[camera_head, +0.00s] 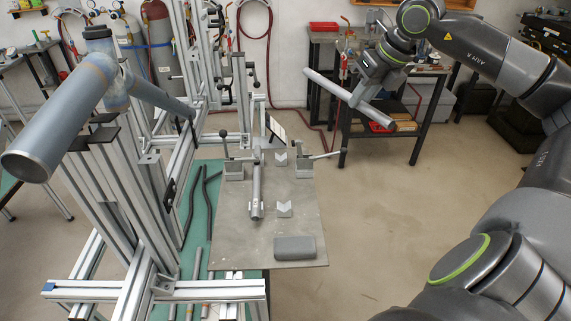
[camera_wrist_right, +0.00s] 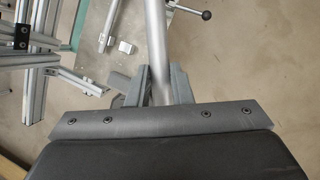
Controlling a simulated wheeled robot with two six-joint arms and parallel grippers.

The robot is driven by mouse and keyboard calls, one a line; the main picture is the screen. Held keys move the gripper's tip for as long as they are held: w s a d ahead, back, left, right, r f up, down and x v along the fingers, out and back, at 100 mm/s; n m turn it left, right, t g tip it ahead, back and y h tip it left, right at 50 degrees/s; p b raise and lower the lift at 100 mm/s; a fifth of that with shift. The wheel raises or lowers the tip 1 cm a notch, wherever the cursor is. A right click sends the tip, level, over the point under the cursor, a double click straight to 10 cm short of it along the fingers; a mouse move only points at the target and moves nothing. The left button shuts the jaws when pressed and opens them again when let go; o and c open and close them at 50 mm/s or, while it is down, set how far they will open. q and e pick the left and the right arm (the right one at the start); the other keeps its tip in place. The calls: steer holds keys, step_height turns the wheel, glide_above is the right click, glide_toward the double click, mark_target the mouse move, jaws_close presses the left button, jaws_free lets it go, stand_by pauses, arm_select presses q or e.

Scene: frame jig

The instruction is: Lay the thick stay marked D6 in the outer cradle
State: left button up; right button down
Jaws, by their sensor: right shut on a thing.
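My right gripper (camera_head: 360,92) is shut on a grey metal tube (camera_head: 321,82), held tilted in the air to the right of and above the jig plate. In the right wrist view the tube (camera_wrist_right: 157,50) runs between the two fingers (camera_wrist_right: 158,88). No D6 mark can be read on it. Two light V-blocks stand on the right part of the plate, a far one (camera_head: 281,160) and a near one (camera_head: 284,209), with nothing lying in them. Another grey tube (camera_head: 257,190) lies on the plate to their left. My left gripper is not in view.
The metal plate (camera_head: 230,247) carries a dark grey block (camera_head: 295,247) and lever clamps (camera_head: 233,165) (camera_head: 305,166). A large grey tube frame (camera_head: 65,115) stands on aluminium profiles at the left. A dark side table (camera_head: 345,140) stands behind the held tube. Open floor lies right of the plate.

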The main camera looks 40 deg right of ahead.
steer(key=w+a+f+m+t+p, duration=0.1)
steer(key=w+a+f+m+p, duration=0.15)
steer(key=w+a+f, duration=0.35)
steer(key=w+a+f+m+p, duration=0.1)
steer(key=w+a+f+m, duration=0.3)
steer(key=f, duration=0.4)
steer(key=shift+n+h, duration=0.3)
steer(key=shift+n, duration=0.05)
steer(key=f+b, duration=0.1)
steer(key=f, duration=0.2)
steer(key=a+f+b, duration=0.1)
steer(key=f+b, duration=0.1)
steer(key=f, duration=0.2)
steer(key=a+f+b, duration=0.1)
steer(key=f, duration=0.3)
steer(key=shift+w+a+f, duration=0.15)
steer(key=shift+w+f, duration=0.1)
steer(key=shift+w, duration=0.05)
steer(key=shift+f+b, duration=1.25)
steer(key=shift+f, duration=0.1)
steer(key=c, duration=1.2)
jaws_free()
